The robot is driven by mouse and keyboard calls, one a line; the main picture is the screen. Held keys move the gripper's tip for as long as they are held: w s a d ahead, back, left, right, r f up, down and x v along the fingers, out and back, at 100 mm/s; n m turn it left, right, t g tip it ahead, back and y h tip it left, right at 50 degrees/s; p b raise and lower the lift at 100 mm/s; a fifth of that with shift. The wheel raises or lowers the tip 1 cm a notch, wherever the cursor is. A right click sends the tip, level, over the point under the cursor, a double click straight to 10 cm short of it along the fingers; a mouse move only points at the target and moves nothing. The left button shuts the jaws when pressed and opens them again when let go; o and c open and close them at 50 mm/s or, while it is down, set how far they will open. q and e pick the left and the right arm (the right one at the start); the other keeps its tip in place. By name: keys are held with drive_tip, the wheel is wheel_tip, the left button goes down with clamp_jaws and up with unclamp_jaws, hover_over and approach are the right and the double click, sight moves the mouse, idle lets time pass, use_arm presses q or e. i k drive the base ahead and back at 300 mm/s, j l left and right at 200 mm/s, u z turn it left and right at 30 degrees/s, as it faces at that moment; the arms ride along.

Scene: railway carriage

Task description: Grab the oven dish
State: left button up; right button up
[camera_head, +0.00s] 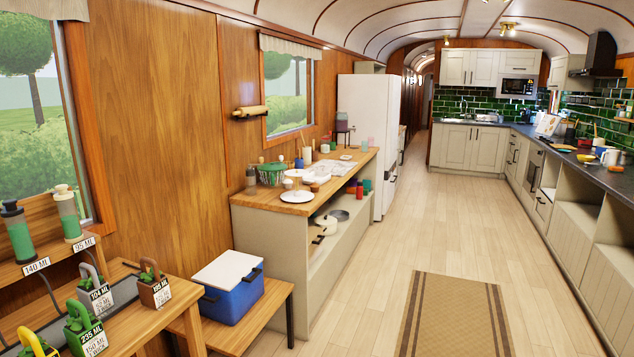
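I cannot pick out the oven dish with certainty. A pale, shallow, dish-like thing (330,168) lies among other kitchenware on the wooden-topped counter at the left middle; it is too small to tell whether it is the oven dish. Cream and grey pots (325,224) stand on the open shelf under that counter. Neither of my grippers is in view.
A blue cooler box with a white lid (228,287) sits on a low wooden bench. Labelled watering cans (84,328) stand on a table at lower left. A white fridge (372,125) stands behind the counter. The aisle with a brown rug (455,315) is clear.

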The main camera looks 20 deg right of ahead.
sight(320, 177)
drive_tip(key=i+l+z, duration=0.65)
drive_tip(key=i+l, duration=0.2)
drive_tip(key=i+l+z, duration=0.3)
drive_tip(key=i, duration=0.2)
drive_tip(key=i+l+z, duration=0.3)
drive_tip(key=i, duration=0.25)
drive_tip(key=i+z, duration=0.3)
drive_tip(key=i, duration=0.2)
